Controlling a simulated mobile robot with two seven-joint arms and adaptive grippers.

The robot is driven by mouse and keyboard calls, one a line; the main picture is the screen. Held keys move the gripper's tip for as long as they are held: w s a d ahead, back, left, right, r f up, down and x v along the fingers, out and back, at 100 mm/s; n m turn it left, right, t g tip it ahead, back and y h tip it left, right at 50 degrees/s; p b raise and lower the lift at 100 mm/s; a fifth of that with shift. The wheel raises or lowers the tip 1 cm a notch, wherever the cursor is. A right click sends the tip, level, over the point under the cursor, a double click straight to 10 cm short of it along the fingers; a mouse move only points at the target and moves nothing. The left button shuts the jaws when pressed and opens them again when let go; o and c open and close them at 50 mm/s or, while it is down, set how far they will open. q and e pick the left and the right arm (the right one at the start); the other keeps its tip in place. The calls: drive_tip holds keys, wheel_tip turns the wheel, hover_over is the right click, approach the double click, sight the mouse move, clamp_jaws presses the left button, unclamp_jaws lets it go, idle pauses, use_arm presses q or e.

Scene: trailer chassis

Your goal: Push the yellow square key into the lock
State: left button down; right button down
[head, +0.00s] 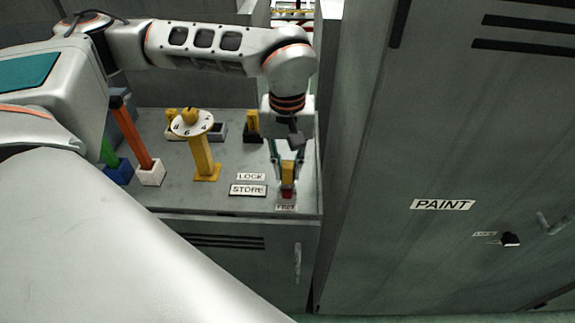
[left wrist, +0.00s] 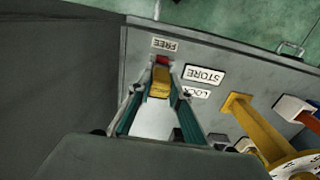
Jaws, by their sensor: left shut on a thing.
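The yellow square key (head: 288,170) is a small yellow block near the right front corner of the grey bench top. A red piece (head: 287,190) shows directly below it, by the FREE label (head: 286,208). My left gripper (head: 287,163) points down with its fingers on either side of the key, shut on it. In the left wrist view the key (left wrist: 160,82) sits between the fingertips (left wrist: 161,88), with the red piece (left wrist: 162,60) beyond it. I cannot tell whether the key is seated in the red piece. My right gripper is not in view.
LOCK (head: 251,176) and STORE (head: 248,190) labels lie left of the key. A yellow post with a white dial (head: 192,124), an orange bar in a white block (head: 150,172) and a black-based yellow piece (head: 252,128) stand nearby. A grey PAINT cabinet (head: 450,140) rises at right.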

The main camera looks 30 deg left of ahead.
use_arm(q)
drive_tip(key=shift+f, duration=0.55)
drive_tip(key=c, duration=1.8)
unclamp_jaws()
wheel_tip(320, 180, up, 12)
drive_tip(key=shift+r, duration=0.1)
drive_tip(key=shift+s, duration=0.1)
